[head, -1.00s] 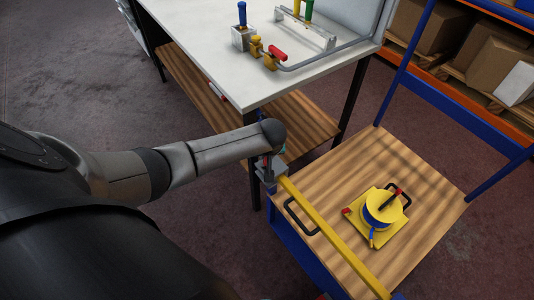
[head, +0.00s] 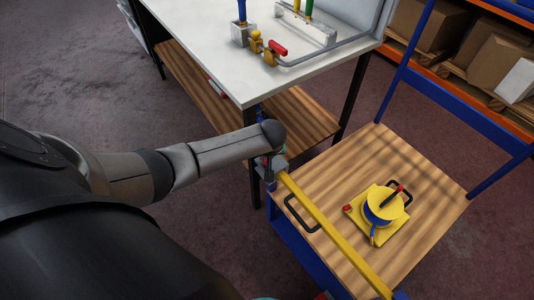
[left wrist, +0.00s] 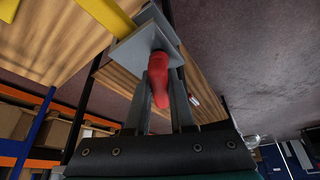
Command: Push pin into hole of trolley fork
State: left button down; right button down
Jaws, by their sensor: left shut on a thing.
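My left gripper (left wrist: 160,92) is shut on a red pin (left wrist: 161,80) in the left wrist view. The pin's upper end meets the grey trolley fork (left wrist: 138,45) at the end of a yellow bar (left wrist: 108,14). I cannot tell how deep the pin sits in the hole, which is hidden. My right gripper is not in view.
The wooden trolley deck (head: 345,165) carries a yellow reel (head: 383,206). A white-topped table (head: 210,40) with pipes and a red-handled valve (head: 277,48) stands behind. Shelves with boxes (head: 495,60) are at back right. Open floor (head: 70,80) lies at left.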

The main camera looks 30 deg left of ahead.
pick_arm(q)
jog(key=shift+f+b, duration=0.3)
jog(key=shift+f, duration=0.15)
jog(key=c, duration=0.7)
grip_release()
jog(key=p+v, duration=0.6)
jog(key=v, duration=0.9)
jog(key=shift+s+r, duration=0.1)
